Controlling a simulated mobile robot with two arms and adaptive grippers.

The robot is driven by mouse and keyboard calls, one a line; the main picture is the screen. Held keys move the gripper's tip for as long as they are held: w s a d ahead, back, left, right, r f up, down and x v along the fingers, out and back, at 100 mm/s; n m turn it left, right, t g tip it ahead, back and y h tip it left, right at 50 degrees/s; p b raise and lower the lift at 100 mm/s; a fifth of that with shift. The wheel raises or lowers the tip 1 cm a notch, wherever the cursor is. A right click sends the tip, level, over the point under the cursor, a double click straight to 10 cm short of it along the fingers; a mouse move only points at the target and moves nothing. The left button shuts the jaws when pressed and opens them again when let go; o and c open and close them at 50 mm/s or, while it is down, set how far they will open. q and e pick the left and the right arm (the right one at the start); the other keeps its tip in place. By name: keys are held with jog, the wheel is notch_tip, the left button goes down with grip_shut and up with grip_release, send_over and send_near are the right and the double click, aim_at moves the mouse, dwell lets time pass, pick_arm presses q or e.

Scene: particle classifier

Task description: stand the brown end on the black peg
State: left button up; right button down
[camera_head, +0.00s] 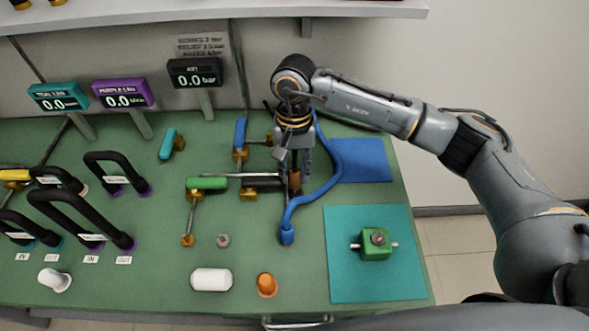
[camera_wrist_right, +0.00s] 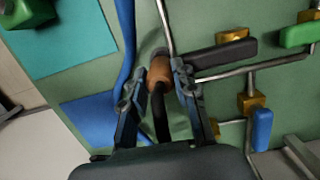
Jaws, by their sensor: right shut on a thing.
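The brown end (camera_head: 295,180) is a short brown sleeve near the middle of the green bench. My right gripper (camera_head: 294,168) points down and is shut on it. In the right wrist view the brown end (camera_wrist_right: 160,72) sits between the two fingertips (camera_wrist_right: 158,80), with a dark hose-like piece (camera_wrist_right: 160,118) running from it back between the fingers. I cannot make out the black peg; it may be hidden under or behind the brown end, so I cannot tell whether they touch. My left gripper is not in view.
A black-handled valve (camera_head: 262,182) lies close left of the gripper. A blue hose (camera_head: 330,178) curves around its right side. A green-handled valve (camera_head: 207,183), blue mat (camera_head: 362,160) and teal mat (camera_head: 345,275) with a green block (camera_head: 375,245) are nearby. Black hose loops stand left.

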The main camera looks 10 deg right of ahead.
dwell(0.3)
jog(key=shift+b, duration=0.5)
dwell(0.4)
jog(key=shift+b, duration=0.5)
dwell(0.5)
jog(key=shift+b, duration=0.45)
jog(key=shift+f+b, duration=0.65)
